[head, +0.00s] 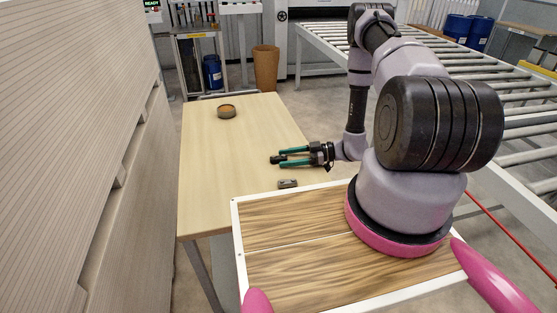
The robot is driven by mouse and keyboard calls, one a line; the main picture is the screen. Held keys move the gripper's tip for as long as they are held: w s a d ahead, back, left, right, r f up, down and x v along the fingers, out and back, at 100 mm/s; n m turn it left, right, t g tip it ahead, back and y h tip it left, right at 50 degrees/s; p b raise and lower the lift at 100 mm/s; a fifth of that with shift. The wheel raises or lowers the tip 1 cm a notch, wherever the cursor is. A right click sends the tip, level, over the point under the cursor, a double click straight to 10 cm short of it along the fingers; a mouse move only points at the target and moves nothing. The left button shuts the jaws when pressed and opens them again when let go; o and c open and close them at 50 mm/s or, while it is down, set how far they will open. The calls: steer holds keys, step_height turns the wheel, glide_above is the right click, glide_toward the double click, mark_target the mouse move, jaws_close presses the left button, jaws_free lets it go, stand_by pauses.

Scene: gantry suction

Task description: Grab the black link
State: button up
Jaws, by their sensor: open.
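A small dark link (288,184) lies flat on the pale wooden table (215,170), close to the table's right edge and near my wood-grain deck. My gripper (277,156) has green fingers with black tips and points left over the table. It is open, and I see nothing held between the fingers. It is farther back than the link and apart from it. Its exact height above the table is hard to tell.
A round dark dish with orange contents (227,112) stands at the table's far end. Tall stacked boards (80,150) line the left side. A roller conveyor (520,120) runs along the right. The table's middle is clear.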

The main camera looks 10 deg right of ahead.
steer(key=shift+a, duration=0.4)
jaws_close()
steer(key=shift+w, duration=0.1)
